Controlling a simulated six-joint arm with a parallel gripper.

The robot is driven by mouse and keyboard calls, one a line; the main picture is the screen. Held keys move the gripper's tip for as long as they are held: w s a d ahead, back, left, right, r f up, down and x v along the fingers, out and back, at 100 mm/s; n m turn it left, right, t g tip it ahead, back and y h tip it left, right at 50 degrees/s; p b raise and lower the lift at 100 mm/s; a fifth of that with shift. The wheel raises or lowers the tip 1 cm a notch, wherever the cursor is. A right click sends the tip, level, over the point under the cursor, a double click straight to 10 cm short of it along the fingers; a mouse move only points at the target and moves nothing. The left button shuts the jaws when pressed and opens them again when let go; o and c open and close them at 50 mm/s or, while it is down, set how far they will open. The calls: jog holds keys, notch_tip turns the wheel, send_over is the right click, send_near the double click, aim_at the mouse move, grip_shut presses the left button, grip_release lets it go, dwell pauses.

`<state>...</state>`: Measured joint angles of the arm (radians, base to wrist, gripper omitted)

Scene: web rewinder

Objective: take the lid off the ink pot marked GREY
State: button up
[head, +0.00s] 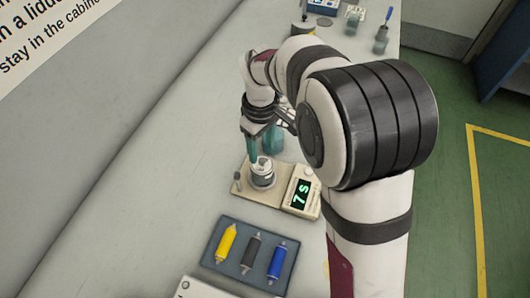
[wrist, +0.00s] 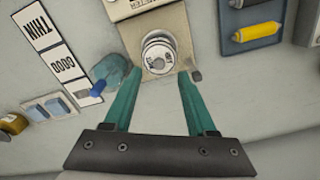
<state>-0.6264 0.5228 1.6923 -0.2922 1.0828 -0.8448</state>
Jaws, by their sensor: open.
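No marking GREY can be read in either view, so I cannot tell which thing is the grey ink pot. My gripper (head: 262,153) is open and empty, with its teal fingers pointing down by the beige stand (head: 245,190). A round silvery-white cup or pot (head: 262,174) sits on that stand. In the wrist view it shows as a ringed round top (wrist: 158,53), just beyond and between my open fingertips (wrist: 159,76). They do not appear to grip it. Whether this round top is a lid is unclear. A small grey round item (head: 302,27) stands at the far end of the bench.
A timer display (head: 301,194) reads 7 s beside the cup. A dark tray (head: 220,262) holds yellow, grey and blue tubes. The wrist view shows a THIN/GOOD card (wrist: 68,70), a teal item (wrist: 113,68) and an orange-brown jar (wrist: 12,125). The bench's left side is clear.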

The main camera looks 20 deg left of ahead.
aim_at(262, 160)
notch_tip(262, 160, down, 5)
jog(key=shift+r, duration=0.2)
grip_shut()
